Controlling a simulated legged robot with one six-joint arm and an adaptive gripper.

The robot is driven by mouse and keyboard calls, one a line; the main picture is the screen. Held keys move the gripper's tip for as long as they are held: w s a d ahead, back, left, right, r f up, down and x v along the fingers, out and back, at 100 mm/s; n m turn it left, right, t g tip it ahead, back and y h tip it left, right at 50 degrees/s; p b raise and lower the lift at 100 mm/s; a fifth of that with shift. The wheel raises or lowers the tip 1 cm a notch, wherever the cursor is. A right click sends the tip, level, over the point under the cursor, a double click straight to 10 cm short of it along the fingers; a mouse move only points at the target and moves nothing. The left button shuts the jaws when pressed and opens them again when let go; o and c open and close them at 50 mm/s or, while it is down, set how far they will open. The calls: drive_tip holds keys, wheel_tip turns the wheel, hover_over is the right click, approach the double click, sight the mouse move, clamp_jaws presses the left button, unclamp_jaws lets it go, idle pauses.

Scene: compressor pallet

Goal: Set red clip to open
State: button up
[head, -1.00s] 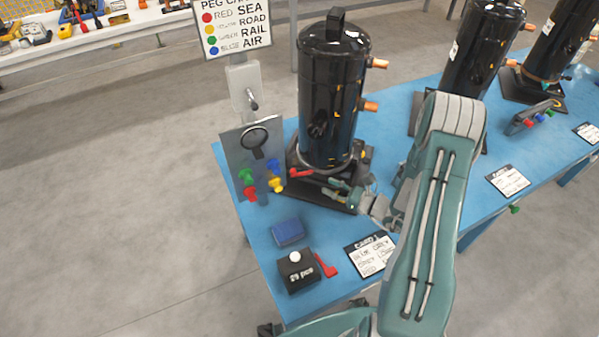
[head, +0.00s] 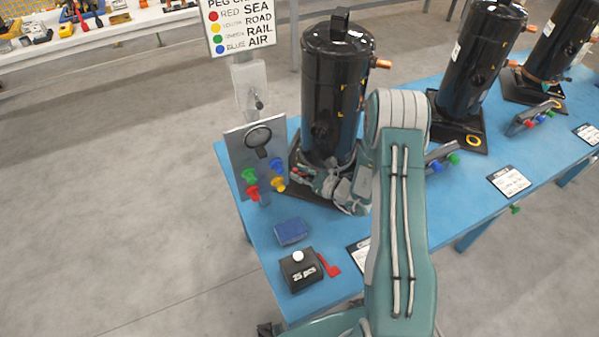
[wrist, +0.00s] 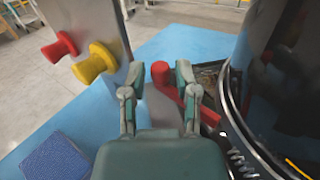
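The red clip (wrist: 161,74) is at the left front of the nearest black compressor's base. In the wrist view it shows a rounded upright end and a red bar running down to the right, partly behind a finger. My gripper (wrist: 158,80) is open, with one finger on each side of the upright end; I cannot tell whether either finger touches it. In the head view my gripper (head: 312,180) is low beside the nearest compressor (head: 330,90), and only a small bit of the red clip (head: 297,170) shows.
A grey panel (head: 243,150) with coloured pegs stands close left of my gripper; its red peg (wrist: 60,47) and yellow peg (wrist: 95,63) are near the left finger. A blue block (head: 291,231) and a black box (head: 299,270) with a red lever lie in front on the blue table (head: 262,262).

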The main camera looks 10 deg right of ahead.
clamp_jaws()
drive_tip(key=shift+d, duration=0.1)
drive_tip(key=shift+g, duration=0.3)
drive_tip(key=shift+s+d+n+g+y, duration=0.2)
drive_tip(key=shift+s+n+g+y, duration=0.15)
drive_tip(key=shift+n+g+y, duration=0.6)
drive_tip(key=shift+s+d+n+g+y, duration=0.15)
drive_tip(key=shift+s+n+g+y, duration=0.35)
drive_tip(key=shift+n+g, duration=0.85)
drive_tip(key=shift+s+d+n+g+y, duration=0.25)
drive_tip(key=shift+n+g+y, duration=0.55)
drive_tip(key=shift+g, duration=0.7)
unclamp_jaws()
